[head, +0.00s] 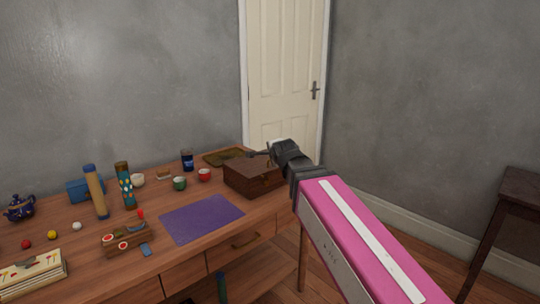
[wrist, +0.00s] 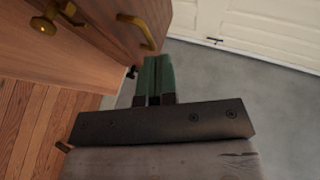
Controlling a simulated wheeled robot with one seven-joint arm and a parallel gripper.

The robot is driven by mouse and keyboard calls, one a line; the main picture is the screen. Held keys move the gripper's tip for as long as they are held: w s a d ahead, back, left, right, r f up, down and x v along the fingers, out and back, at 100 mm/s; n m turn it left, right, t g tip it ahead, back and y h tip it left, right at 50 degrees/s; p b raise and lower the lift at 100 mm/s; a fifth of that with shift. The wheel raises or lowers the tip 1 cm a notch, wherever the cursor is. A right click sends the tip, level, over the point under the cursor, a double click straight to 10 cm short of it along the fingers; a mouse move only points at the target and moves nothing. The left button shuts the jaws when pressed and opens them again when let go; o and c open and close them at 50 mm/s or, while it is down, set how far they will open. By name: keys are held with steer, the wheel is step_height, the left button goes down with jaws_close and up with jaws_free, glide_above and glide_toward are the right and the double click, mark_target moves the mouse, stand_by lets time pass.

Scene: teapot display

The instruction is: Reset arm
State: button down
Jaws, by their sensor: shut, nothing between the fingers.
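My arm reaches from the lower right of the head view, with a pink and white link. My gripper (head: 256,154) is at its far end, near the back edge of the desk, above or just behind the brown wooden box (head: 252,178); I cannot tell the exact gap. In the wrist view my gripper (wrist: 154,62) shows two green fingers side by side, shut with nothing between them. A brown wooden front with a brass handle (wrist: 146,30) and a brass knob (wrist: 43,25) appears just beyond the fingers.
The wooden desk (head: 185,254) bears a purple mat (head: 202,218), a blue teapot (head: 19,207), tall cylinders, cups and small balls. A white door (head: 284,70) stands behind. A dark side table (head: 519,187) is at right. Open floor lies between them.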

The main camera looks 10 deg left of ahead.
steer(key=s+d, duration=0.2)
steer(key=s, duration=0.2)
steer(key=d+f+n+g+h, duration=0.2)
steer(key=d+f+n+g, duration=0.1)
steer(key=d+f, duration=0.6)
steer(key=d+f+n+g+h, duration=0.25)
steer(key=d+f, duration=0.45)
steer(key=f, duration=0.5)
steer(key=s+d+f+n+g, duration=0.6)
steer(key=s+d+f, duration=0.4)
steer(key=d+f, duration=0.3)
step_height(320, 180, down, 2)
steer(key=shift+s+f+n+g, duration=0.2)
steer(key=shift+n+g, duration=0.15)
steer(key=shift+g, duration=0.2)
steer(key=shift+d, duration=0.1)
